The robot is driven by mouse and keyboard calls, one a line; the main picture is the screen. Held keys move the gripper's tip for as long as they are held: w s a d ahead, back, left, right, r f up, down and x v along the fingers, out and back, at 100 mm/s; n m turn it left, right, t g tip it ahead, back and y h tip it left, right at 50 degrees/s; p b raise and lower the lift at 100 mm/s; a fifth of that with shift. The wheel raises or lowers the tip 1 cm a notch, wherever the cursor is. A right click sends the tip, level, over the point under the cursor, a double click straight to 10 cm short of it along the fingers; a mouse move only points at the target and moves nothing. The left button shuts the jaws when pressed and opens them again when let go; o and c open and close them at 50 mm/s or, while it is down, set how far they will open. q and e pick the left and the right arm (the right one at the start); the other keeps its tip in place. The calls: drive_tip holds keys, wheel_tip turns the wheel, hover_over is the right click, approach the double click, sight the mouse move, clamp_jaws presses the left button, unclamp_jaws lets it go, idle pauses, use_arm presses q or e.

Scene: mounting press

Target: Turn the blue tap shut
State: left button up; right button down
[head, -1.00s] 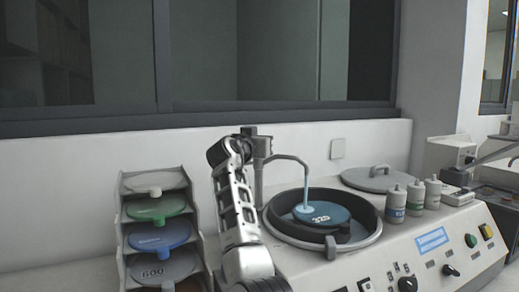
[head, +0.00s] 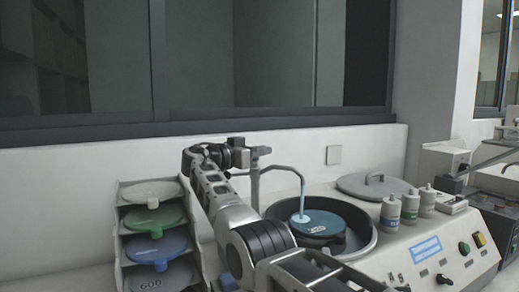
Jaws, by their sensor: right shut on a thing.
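The tap (head: 256,178) stands behind the round basin, with a grey post and a thin curved spout. A pale blue stream of water (head: 301,208) runs from the spout onto the dark blue disc (head: 318,224) in the basin. My right gripper (head: 246,153) is at the top of the tap post, coming from the left, and is shut on the tap's handle. The handle is mostly hidden by the gripper, and its blue colour is hard to make out. My left gripper is not in view.
A rack (head: 120,232) with white, green, blue and grey discs stands close left of my right arm. Right of the basin are a grey lid (head: 375,187), several small bottles (head: 410,206) and a control panel (head: 427,250). A wall stands behind the tap.

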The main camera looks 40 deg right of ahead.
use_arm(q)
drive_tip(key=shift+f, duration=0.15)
use_arm(e)
drive_tip(key=shift+f, duration=0.25)
drive_tip(key=c, duration=1.5)
unclamp_jaws()
drive_tip(key=shift+d, duration=0.1)
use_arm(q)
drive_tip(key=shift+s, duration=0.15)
use_arm(e)
drive_tip(key=shift+r, duration=0.1)
